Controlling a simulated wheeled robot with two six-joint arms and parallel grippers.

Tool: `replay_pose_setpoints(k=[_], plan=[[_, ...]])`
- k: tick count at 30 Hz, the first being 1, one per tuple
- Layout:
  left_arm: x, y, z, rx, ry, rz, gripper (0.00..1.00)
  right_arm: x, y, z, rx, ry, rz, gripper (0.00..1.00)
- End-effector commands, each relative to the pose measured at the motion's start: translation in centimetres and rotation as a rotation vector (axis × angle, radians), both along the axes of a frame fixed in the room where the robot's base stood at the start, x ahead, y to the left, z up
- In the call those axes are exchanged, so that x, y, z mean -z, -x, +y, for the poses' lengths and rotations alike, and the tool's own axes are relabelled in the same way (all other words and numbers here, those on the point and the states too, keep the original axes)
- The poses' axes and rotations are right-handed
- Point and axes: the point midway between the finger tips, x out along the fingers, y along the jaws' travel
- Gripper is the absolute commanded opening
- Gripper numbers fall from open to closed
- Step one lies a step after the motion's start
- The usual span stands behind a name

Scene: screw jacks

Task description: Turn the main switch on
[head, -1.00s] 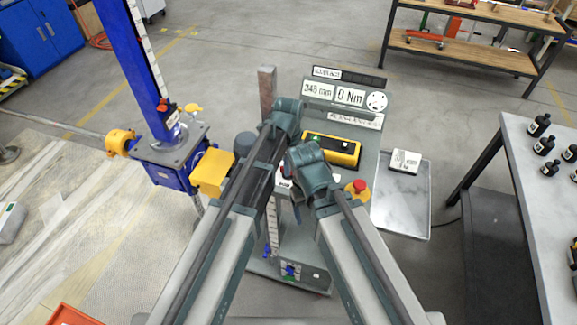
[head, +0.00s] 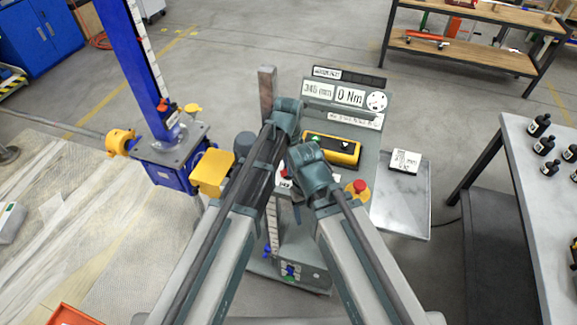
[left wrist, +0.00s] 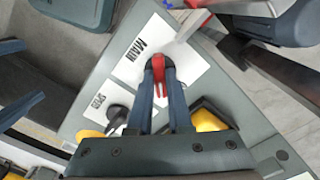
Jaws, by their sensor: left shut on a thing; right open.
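The main switch (left wrist: 159,78) has a red handle on a dark round base, on a white plate marked MAIN (left wrist: 138,50). In the left wrist view my left gripper (left wrist: 160,72) is shut on the red handle, one finger on each side. In the head view a little of the red switch (head: 283,173) shows beside my arm, and the left fingertips are hidden. Two blue-grey fingers of my right gripper (left wrist: 24,76) seem to show at the left edge of the left wrist view, apart and empty. My right wrist hides most of that gripper in the head view.
A black knob (left wrist: 118,113) sits near the switch. A red emergency button (head: 358,187) and a yellow-black pendant (head: 332,149) are on the console. A display reads 0 Nm (head: 350,97). A blue screw jack (head: 160,165) stands at left. A tray (head: 405,215) is at right.

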Motion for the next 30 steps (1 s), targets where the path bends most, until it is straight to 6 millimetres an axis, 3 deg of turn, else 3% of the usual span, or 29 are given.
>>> replay_pose_setpoints(k=[18,30], plan=[[0.01,0.0,0.0,-0.55,0.0,0.0,0.0,0.01,0.0,0.0,0.0,0.0,0.0,0.73],[0.01,0.0,0.0,-0.744,0.0,0.0,0.0,0.01,0.0,0.0,0.0,0.0,0.0,0.73]])
